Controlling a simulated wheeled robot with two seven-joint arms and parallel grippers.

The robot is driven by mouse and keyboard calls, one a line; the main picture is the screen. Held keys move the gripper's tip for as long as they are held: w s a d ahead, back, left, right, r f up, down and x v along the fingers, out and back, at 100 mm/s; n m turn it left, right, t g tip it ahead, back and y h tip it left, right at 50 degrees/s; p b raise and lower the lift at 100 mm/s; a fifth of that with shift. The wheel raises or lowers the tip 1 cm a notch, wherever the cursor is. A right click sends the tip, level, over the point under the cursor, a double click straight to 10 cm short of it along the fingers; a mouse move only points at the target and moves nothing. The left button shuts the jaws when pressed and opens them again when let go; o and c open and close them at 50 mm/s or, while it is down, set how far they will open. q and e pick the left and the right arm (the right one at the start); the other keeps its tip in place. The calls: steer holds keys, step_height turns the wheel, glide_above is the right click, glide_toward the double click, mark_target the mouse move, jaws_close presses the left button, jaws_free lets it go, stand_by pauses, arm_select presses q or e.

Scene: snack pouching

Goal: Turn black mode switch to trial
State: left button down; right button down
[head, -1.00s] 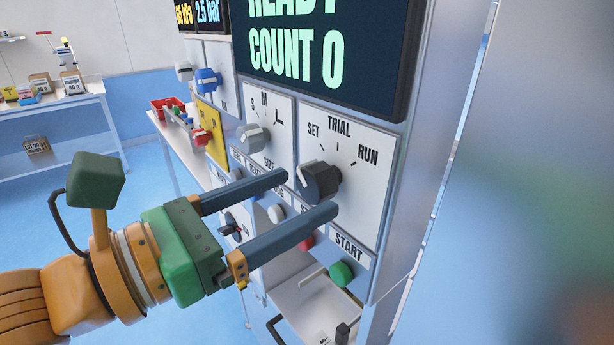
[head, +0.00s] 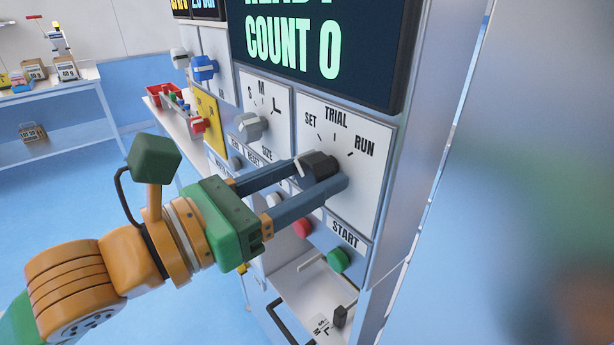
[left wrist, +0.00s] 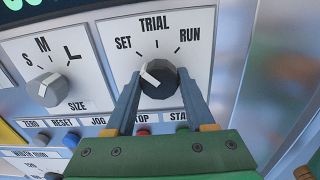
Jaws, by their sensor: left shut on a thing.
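The black mode switch (head: 319,163) is a faceted knob on a white plate marked SET, TRIAL and RUN. In the left wrist view the knob (left wrist: 160,80) shows a white pointer line angled up and left, toward SET. My left gripper (head: 322,172) has its two blue-grey fingers on either side of the knob and is shut on it. The fingers hide part of the knob's sides. My right gripper is not in view.
A grey size knob (head: 251,126) sits just left on its own plate. Below are a red stop button (head: 302,228) and a green start button (head: 339,261). The display (head: 315,45) above reads COUNT 0. A side table with a red tray (head: 163,95) stands behind.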

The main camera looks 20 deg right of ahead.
arm_select(q)
steer(key=m+b, duration=0.2)
steer(key=b, duration=0.1)
steer(key=m+b, duration=0.2)
steer(key=b, duration=0.1)
steer(key=shift+f, duration=0.35)
steer(key=shift+r+m+b, duration=0.15)
steer(key=shift+m+b, duration=1)
steer(key=shift+m, duration=0.05)
steer(key=shift+r+m+b, duration=0.15)
steer(key=shift+m+b, duration=0.55)
steer(key=shift+m, duration=0.4)
steer(key=shift+r, duration=0.1)
steer(key=shift+c, duration=1.3)
jaws_free()
steer(key=shift+w, duration=0.1)
